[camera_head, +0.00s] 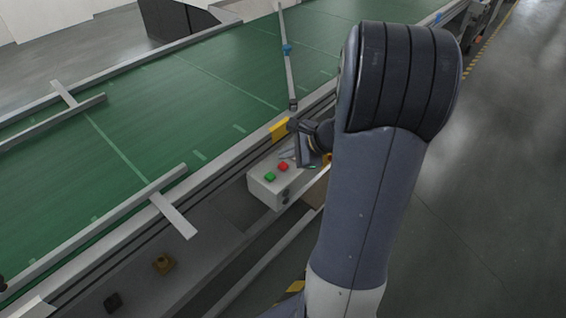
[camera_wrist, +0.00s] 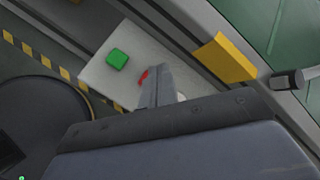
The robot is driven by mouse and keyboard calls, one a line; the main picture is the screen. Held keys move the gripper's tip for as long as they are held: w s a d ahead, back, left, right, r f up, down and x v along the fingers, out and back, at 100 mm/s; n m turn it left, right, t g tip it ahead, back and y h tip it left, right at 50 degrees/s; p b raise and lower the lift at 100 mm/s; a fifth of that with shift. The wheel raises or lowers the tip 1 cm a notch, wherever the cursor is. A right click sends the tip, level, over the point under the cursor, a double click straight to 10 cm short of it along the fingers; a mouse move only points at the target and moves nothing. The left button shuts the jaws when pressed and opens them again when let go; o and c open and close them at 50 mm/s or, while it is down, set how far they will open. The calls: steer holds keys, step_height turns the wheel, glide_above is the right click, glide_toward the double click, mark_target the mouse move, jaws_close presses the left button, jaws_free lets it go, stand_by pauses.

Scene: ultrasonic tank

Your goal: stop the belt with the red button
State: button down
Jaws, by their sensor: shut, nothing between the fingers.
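The red button (camera_head: 283,166) is on top of a light grey control box (camera_head: 262,190) at the side of the conveyor. In the wrist view the red button (camera_wrist: 143,77) shows only as a sliver, mostly hidden behind my gripper. My gripper (camera_head: 297,157) is shut and empty, with its fingertips close to the red button. In the wrist view the shut fingers (camera_wrist: 157,82) lie over the box beside the button. I cannot tell whether they touch it. The green belt (camera_head: 150,110) runs behind the box.
A green button (camera_head: 270,176) sits beside the red one, and also shows in the wrist view (camera_wrist: 117,59). A yellow block (camera_head: 280,130) is on the belt's side rail behind the box. Grey guide rails (camera_head: 140,212) stand over the belt. Open floor (camera_head: 480,220) lies to the right.

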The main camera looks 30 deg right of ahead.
mark_target(287, 166)
step_height(287, 166, up, 4)
steer(key=p, duration=0.2)
steer(key=shift+r+p, duration=0.1)
steer(key=shift+p, duration=0.3)
stand_by(0.4)
